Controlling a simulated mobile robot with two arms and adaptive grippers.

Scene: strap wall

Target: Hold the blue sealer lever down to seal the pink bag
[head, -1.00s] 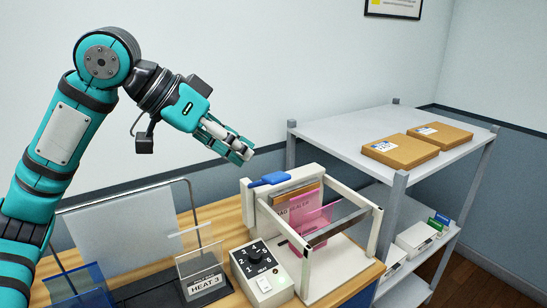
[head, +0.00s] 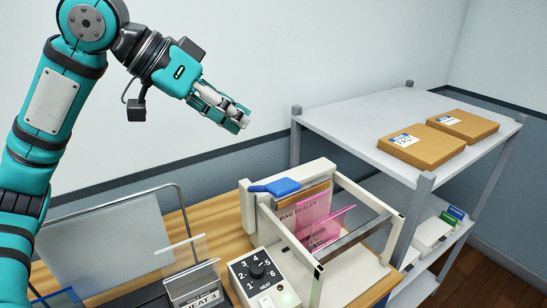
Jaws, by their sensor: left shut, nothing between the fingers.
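The white bag sealer (head: 318,171) stands on the wooden bench, with a blue lever (head: 275,187) at its back left corner. The pink bag (head: 322,226) stands upright in the sealer frame, partly behind the metal bar. My left gripper (head: 241,121) is shut and empty. It hangs in the air above and a little left of the blue lever, apart from it. My right gripper is out of view.
A control box with a heat dial (head: 257,270) sits in front of the sealer. A HEAT 3 card holder (head: 196,288) stands to its left. A grey shelf (head: 352,130) with two cardboard boxes stands at the right, close to the sealer.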

